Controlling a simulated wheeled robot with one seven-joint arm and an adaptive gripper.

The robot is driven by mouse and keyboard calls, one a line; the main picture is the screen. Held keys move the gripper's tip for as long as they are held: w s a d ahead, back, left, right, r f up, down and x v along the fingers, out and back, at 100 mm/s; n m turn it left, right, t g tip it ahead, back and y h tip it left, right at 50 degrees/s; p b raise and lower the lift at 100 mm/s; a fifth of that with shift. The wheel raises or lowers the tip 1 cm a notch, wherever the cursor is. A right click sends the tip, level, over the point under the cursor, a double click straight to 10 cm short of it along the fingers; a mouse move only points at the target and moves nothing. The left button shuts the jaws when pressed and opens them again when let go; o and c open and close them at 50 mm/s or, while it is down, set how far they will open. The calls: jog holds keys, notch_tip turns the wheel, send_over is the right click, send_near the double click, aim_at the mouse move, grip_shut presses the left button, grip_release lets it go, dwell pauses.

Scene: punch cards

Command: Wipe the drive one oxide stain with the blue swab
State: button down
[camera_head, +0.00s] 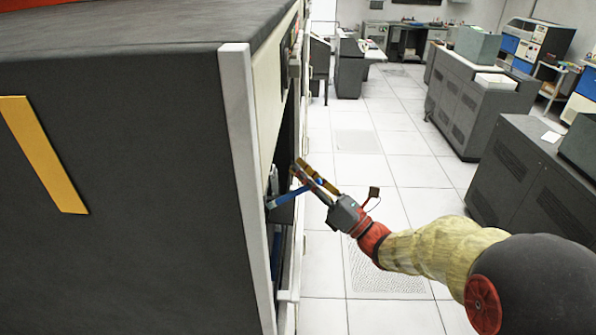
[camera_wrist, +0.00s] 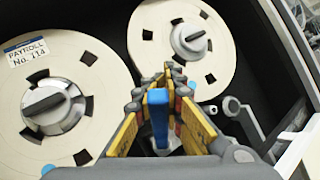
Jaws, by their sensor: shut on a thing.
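The blue swab (camera_head: 290,194) is held between the fingers of my gripper (camera_head: 308,176), which is shut on it. In the wrist view the swab's blue handle (camera_wrist: 158,112) stands between the yellow and black fingers of my gripper (camera_wrist: 174,78). The gripper reaches into the open front of a dark tape drive cabinet (camera_head: 130,190). In the wrist view it is in front of two tape reels, a labelled one (camera_wrist: 100,78) at left and another (camera_wrist: 150,35) at upper middle. The swab's tip is hidden. I cannot make out the oxide stain; the fingers may cover it.
The cabinet's pale front edge post (camera_head: 247,170) is close left of my gripper. Light rollers or guides (camera_wrist: 238,112) are right of the fingers. The tiled floor (camera_head: 385,155) is open to the right, with grey cabinets (camera_head: 470,100) beyond.

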jog(key=shift+s+d+p, duration=0.1)
jog(key=shift+d+p, duration=0.2)
jog(key=shift+d, duration=2.45)
jog(key=shift+d, duration=1.5)
